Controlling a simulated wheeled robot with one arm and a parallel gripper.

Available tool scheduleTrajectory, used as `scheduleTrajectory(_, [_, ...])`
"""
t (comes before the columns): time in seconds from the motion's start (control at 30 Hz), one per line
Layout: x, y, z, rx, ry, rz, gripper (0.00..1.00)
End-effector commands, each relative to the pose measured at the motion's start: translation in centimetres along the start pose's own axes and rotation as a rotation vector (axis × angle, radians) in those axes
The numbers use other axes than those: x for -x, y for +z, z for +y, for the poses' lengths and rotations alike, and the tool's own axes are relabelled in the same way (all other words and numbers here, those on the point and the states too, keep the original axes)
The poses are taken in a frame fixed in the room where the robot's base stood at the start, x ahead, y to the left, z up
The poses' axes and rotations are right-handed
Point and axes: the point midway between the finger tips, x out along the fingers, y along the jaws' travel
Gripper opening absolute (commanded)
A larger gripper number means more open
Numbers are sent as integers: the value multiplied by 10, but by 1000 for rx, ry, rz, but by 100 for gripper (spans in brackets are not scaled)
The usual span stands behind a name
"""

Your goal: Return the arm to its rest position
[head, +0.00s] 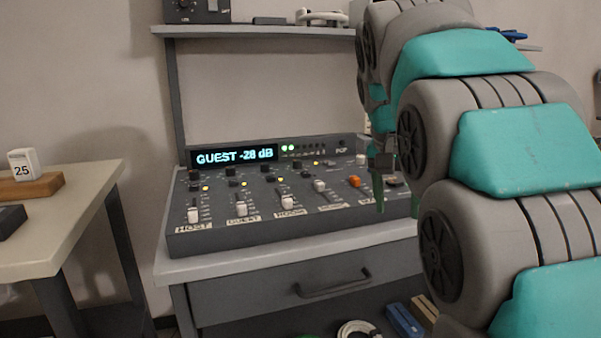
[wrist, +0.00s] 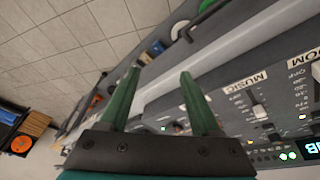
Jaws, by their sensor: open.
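My gripper (head: 379,188) is in front of the right part of the mixing console (head: 245,243) in the head view, partly hidden by my arm. In the wrist view its two green fingers (wrist: 160,75) stand wide apart with nothing between them. The console's panel and fader labels (wrist: 245,82) lie to the right there. The console's display (head: 234,156) reads "GUEST -28 dB". My arm fills the right side of the head view, bent above and beside the desk. Whether the fingers touch the console cannot be told.
The desk (head: 200,268) has a drawer with a handle (head: 333,284) under the console. A shelf (head: 260,32) stands above. A side table (head: 95,195) with a "25" block (head: 23,165) is at left. Tiled floor (wrist: 75,45) shows in the wrist view.

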Motion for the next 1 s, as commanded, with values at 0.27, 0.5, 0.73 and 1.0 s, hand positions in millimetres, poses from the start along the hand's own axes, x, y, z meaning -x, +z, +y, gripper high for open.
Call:
scheduleTrajectory(0.27, [-46,72,35,140,-1,-111,64])
scheduleTrajectory(0.5, [-90,149,64,267,-22,-209,64])
scheduleTrajectory(0.73, [-133,234,91,389,-56,-303,64])
scheduleTrajectory(1.0, [-172,323,116,504,-98,-390,64])
